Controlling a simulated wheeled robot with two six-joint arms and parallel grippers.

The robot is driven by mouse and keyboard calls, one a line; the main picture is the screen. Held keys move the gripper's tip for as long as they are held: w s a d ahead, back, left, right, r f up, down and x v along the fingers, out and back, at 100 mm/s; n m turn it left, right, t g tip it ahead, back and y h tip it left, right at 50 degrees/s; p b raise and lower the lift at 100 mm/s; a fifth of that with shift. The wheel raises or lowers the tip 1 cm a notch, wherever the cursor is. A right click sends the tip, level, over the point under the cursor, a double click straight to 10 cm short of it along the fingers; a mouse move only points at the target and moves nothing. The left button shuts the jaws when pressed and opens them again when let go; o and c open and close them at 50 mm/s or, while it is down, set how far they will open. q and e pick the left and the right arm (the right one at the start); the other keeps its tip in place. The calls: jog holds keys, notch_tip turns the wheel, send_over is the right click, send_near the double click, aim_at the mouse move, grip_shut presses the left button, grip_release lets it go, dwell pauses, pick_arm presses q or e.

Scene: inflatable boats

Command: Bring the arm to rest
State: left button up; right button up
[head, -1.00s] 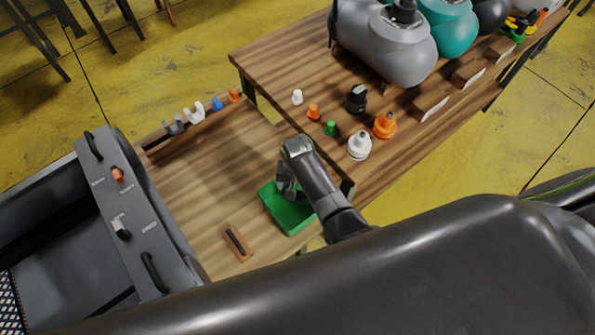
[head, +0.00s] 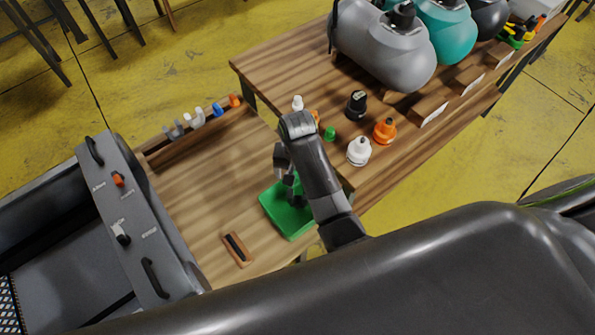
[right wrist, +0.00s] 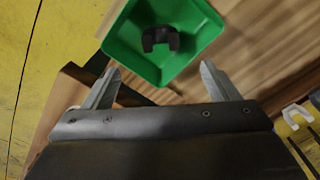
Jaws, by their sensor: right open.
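My right arm reaches over the wooden table from the lower right in the head view. Its gripper (head: 284,170) hangs above and beside the green tray (head: 275,209), partly hidden by my own wrist. In the right wrist view the two fingers (right wrist: 160,70) are spread apart with nothing between them. The green tray (right wrist: 200,47) lies ahead of the fingertips, with a small black clip-like part (right wrist: 160,38) inside it. My left gripper does not show.
A wooden table (head: 190,180) carries a rack of small grey, white, blue and orange parts (head: 195,120). A brown block (head: 237,249) lies near the front. A higher bench holds valves (head: 359,150) and big grey and teal pump bodies (head: 445,30). A grey panel (head: 128,215) with switches stands left.

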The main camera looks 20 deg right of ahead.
dwell(0.3)
jog(key=s+d+n+t, duration=0.1)
jog(key=s+d+t, duration=0.1)
jog(key=s+d, duration=0.85)
jog(key=s+d+r+n+t+h, duration=0.1)
jog(key=s+d+r+n, duration=0.1)
jog(key=s+d+r, duration=0.3)
jog(key=s+d+r+n+t+h, duration=0.1)
jog(key=s+r, duration=0.1)
jog(key=s, duration=0.6)
notch_tip(320, 180, down, 28)
jog(key=d+g+b, duration=0.2)
jog(key=b, duration=0.1)
jog(key=s+a+f+y+b, duration=0.1)
jog(key=s+f, duration=1.3)
jog(key=f, duration=0.3)
jog(key=shift+s+a+f+g+b, duration=0.2)
jog(key=shift+s+a+g+b, duration=0.05)
jog(key=shift+g+b, duration=0.15)
